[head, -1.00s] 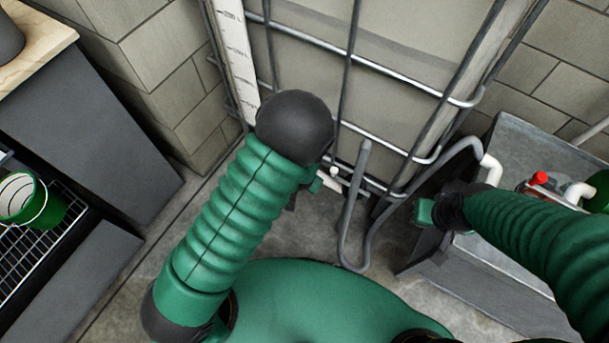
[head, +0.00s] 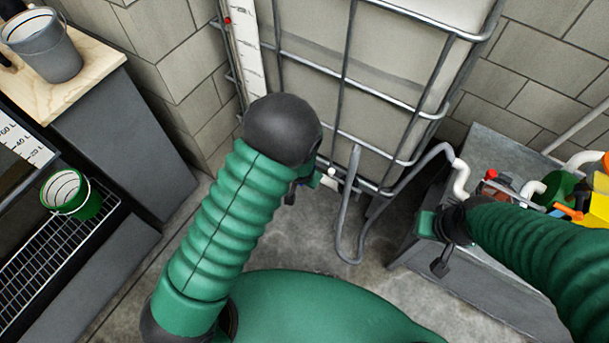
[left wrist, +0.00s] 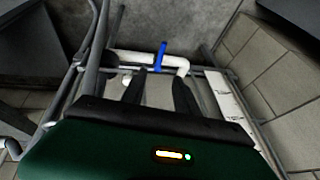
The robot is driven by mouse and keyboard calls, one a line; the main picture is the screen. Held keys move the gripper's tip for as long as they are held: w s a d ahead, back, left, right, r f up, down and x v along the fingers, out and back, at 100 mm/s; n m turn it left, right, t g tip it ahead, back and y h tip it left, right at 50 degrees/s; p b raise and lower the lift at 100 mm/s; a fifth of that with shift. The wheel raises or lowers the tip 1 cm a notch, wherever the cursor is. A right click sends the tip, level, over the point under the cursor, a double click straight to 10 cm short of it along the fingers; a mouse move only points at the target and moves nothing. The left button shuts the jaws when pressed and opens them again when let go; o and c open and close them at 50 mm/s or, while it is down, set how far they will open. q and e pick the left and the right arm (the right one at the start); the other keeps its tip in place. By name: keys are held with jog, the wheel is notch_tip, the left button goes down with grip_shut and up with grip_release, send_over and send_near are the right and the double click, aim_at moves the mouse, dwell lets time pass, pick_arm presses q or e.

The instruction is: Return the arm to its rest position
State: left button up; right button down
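My left arm (head: 225,225), green and ribbed, comes up from the lower left in the head view and ends in a black joint (head: 283,130). Its gripper is mostly hidden behind that joint. In the left wrist view my left gripper (left wrist: 160,85) shows two dark fingers apart with nothing held. Beyond them are a white pipe (left wrist: 150,58) and a blue valve handle (left wrist: 161,57); I cannot tell the distance. My right arm (head: 530,240) comes in from the right. My right gripper (head: 440,262) hangs beside the grey bench, its finger gap unclear.
A caged tank (head: 390,75) stands ahead, with a bent grey tube (head: 350,215) before it. A grey bench (head: 490,150) with pipes is at right. At left are a grey bucket (head: 55,60) on a wooden top and a green bucket (head: 85,205) on a rack. Bare floor lies between.

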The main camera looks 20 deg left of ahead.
pick_arm(q)
jog(key=shift+w+f, duration=0.15)
jog(key=s+a+r+n+g, duration=0.15)
jog(key=s+a+r, duration=0.25)
jog(key=s+r, duration=0.5)
jog(key=s+a+r+n+g, duration=0.1)
jog(key=s+a+r+n, duration=0.2)
jog(key=s+r, duration=0.5)
jog(key=w+p+v, duration=0.2)
jog(key=p+v, duration=1)
jog(key=shift+w+a+r+h+p, duration=0.3)
jog(key=shift+w+a+r+p, duration=0.1)
jog(key=shift+w, duration=0.1)
jog(key=shift+d+m, duration=0.1)
jog(key=shift+m, duration=0.15)
jog(key=shift+c, duration=0.3)
